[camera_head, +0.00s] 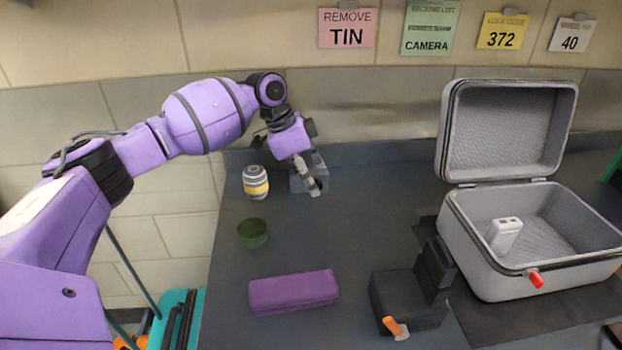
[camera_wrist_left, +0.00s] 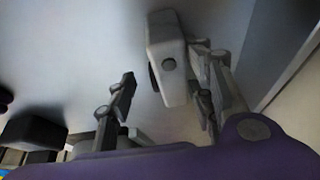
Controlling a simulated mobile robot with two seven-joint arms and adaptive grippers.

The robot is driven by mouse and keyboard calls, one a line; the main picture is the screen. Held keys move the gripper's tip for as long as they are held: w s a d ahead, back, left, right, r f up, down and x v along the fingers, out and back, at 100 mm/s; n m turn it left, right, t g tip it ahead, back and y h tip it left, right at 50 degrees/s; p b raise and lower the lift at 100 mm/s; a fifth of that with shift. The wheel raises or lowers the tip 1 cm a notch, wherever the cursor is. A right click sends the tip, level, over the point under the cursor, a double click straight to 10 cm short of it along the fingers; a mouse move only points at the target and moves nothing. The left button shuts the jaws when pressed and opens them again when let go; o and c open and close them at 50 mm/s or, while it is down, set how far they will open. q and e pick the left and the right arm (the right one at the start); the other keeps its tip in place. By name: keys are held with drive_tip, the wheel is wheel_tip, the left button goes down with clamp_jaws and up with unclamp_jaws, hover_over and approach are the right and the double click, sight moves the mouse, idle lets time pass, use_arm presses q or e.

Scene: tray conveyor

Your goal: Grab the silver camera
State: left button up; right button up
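The silver camera (camera_head: 321,172) stands on the dark counter near the back wall, partly hidden behind my left gripper (camera_head: 307,176). In the left wrist view, the camera (camera_wrist_left: 168,50) is a pale grey block with a round dark spot, lying between and just beyond the fingertips. The left gripper also shows there (camera_wrist_left: 163,88), with its two fingers spread apart. A gap shows between the left finger and the camera; the right finger is close to its side, and I cannot tell if it touches. My right gripper is not in view.
A green round container (camera_head: 252,233) and a purple case (camera_head: 293,291) lie nearer. A dark device (camera_head: 408,299) with an orange handle sits beside the open grey case (camera_head: 478,262), which holds a white item (camera_head: 504,235).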

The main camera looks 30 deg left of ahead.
use_arm(q)
drive_tip(key=c, duration=0.7)
drive_tip(key=shift+r, duration=0.15)
